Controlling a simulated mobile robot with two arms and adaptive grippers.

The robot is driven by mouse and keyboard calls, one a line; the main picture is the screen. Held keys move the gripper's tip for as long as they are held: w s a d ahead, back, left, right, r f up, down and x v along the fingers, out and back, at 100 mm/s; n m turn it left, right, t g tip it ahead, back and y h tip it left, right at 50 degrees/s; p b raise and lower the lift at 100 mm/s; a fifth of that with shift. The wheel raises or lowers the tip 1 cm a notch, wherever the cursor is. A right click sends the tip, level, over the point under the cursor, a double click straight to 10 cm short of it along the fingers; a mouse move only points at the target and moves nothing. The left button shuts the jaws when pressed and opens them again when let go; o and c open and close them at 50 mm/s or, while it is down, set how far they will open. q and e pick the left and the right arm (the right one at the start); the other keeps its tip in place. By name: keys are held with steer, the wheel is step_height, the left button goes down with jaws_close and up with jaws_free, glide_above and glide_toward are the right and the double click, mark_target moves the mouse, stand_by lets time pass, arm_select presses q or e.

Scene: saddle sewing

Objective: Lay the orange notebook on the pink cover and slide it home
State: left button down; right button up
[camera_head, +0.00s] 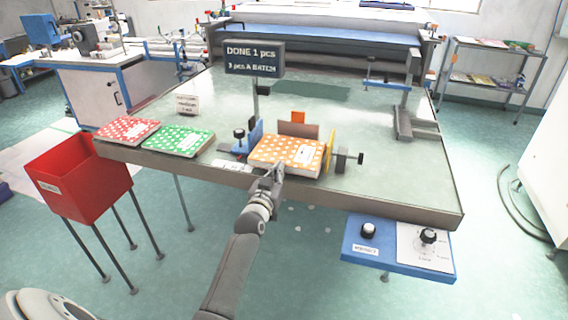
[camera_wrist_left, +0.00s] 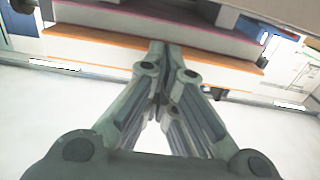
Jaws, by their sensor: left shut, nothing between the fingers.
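The orange notebook (camera_head: 285,152) with white dots and a white label lies flat in the fixture near the table's front edge. In the left wrist view a pink edge (camera_wrist_left: 150,16) shows above an orange edge (camera_wrist_left: 105,42), with a brownish band between them. The pink cover's face is hidden in the head view. My left gripper (camera_head: 274,172) is shut and empty, its tips at the front side of the notebook stack. Its closed tips (camera_wrist_left: 159,46) overlap the orange edge in the wrist view; contact cannot be told. My right gripper is out of view.
A blue clamp (camera_head: 241,140) stands left of the notebook, a yellow plate (camera_head: 330,149) with a dark knob right. Red (camera_head: 128,130) and green (camera_head: 178,141) dotted notebooks lie left. A red bin (camera_head: 78,175) stands off the table's left front.

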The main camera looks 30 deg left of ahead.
arm_select(q)
steer(key=shift+b+x, duration=0.45)
steer(key=shift+x, duration=0.6)
steer(key=p+v, duration=0.4)
steer(key=v, duration=0.2)
stand_by(0.4)
